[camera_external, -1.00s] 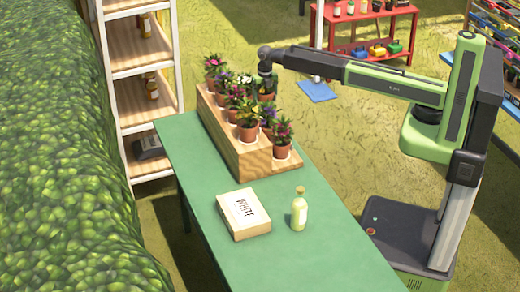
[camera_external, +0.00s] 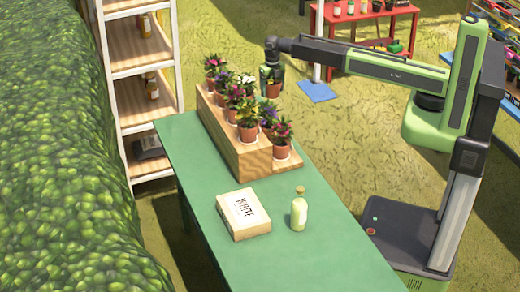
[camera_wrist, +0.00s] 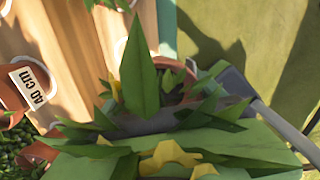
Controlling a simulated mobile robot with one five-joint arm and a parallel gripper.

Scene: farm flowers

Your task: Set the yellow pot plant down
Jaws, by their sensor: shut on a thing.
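The yellow pot plant, in a terracotta pot (camera_external: 273,91), hangs in my gripper (camera_external: 271,77) in the external view. It appears upright, just off the right side of the wooden stepped stand (camera_external: 244,156). My gripper is shut on it from above. In the wrist view its yellow flowers (camera_wrist: 168,156) and broad green leaves fill the lower middle and hide most of the pot and fingers. From the external view I cannot tell exactly how high the pot is above the stand's edge or the table.
Several potted flowers (camera_external: 248,122) stand on the stand, close to the held plant's left. The green table (camera_external: 300,255) bears a box marked WHITE (camera_external: 244,213) and a pale bottle (camera_external: 299,210).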

